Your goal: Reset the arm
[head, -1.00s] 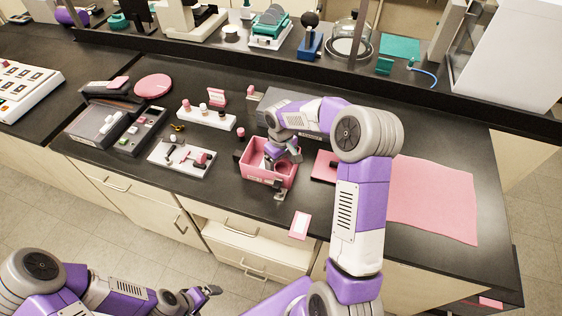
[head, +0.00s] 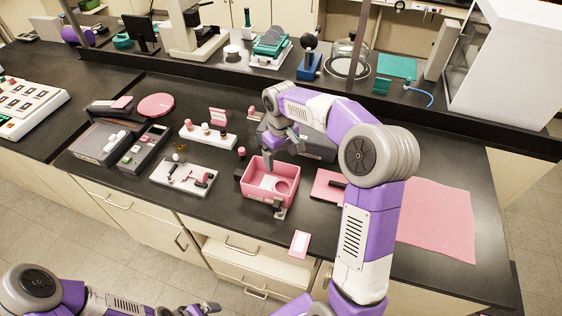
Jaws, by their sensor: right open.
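My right gripper (head: 281,143) is open and empty. It hangs above the back part of the pink open box (head: 259,190), apart from it as far as I can see. The box stands near the bench's front edge. A round shape shows on its floor, and a dark clip-like part stands at its front corner. My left gripper (head: 204,308) is low at the bottom edge, in front of the drawers and away from the bench top. It is small and partly cut off, so its jaws cannot be judged. No separate instrument arm can be made out.
Left of the box are a white plate with small parts (head: 183,176), a white rack (head: 207,138), grey instruments (head: 101,142) and a pink disc (head: 156,106). A pink mat (head: 437,220) lies at right. A raised shelf with equipment runs along the back.

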